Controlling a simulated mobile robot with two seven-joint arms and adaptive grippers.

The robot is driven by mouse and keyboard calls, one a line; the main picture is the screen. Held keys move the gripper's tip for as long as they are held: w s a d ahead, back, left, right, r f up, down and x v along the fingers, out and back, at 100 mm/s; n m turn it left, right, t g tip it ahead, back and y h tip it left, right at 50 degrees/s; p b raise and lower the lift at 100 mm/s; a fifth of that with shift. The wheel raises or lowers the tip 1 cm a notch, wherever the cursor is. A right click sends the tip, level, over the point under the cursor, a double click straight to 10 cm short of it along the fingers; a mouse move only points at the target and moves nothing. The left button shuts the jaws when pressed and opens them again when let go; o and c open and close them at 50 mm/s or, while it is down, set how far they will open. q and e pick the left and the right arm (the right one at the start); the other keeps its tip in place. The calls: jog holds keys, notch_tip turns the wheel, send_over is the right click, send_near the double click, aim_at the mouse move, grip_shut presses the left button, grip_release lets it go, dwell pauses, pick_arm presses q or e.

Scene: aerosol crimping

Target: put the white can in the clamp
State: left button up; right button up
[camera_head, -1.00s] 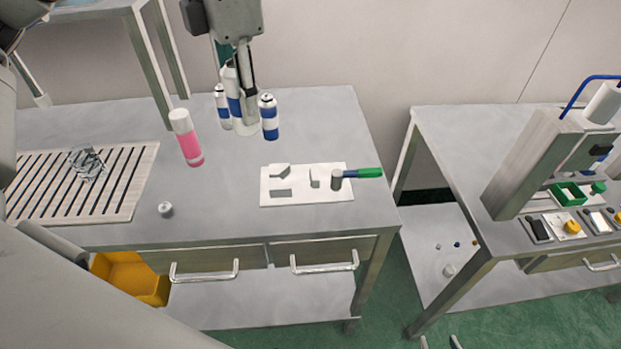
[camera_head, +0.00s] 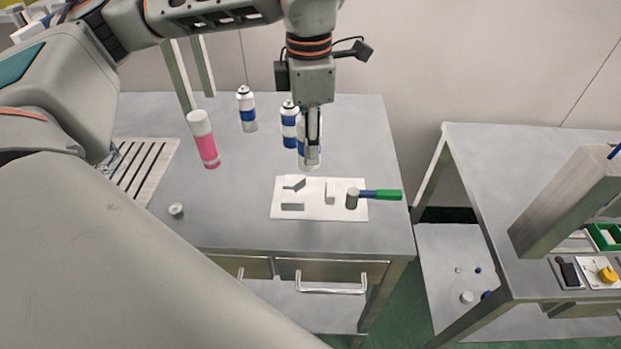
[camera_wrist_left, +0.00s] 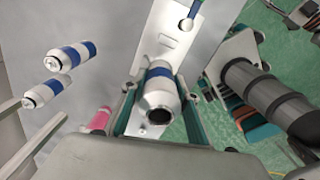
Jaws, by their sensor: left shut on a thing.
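My left gripper (camera_head: 312,150) is shut on a white can (camera_head: 307,160) with a blue band. The wrist view shows the can (camera_wrist_left: 160,92) between the two fingers, its dark round end toward the camera. The clamp (camera_head: 330,192) has angled blocks, a grey cylinder and a blue-and-green handle (camera_head: 382,194) on a white plate (camera_head: 320,212). The held can is just behind the plate's back edge in the head view, apart from the blocks. The plate (camera_wrist_left: 172,22) is partly hidden in the wrist view. My right gripper is not seen.
Two similar cans (camera_head: 246,108) (camera_head: 289,125) stand behind on the table; one is close to the gripper. A pink can with a white cap (camera_head: 204,140) stands left. A small metal piece (camera_head: 176,209) lies near the front. A second bench (camera_head: 520,200) is at right.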

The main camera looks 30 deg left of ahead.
pick_arm(q)
notch_tip(320, 180, down, 10)
jog(key=shift+r, duration=0.1)
dwell(0.4)
jog(key=shift+f, duration=0.2)
jog(key=o, duration=1.1)
jog(key=shift+r, duration=0.15)
notch_tip(320, 180, up, 12)
jog(key=shift+r, duration=0.1)
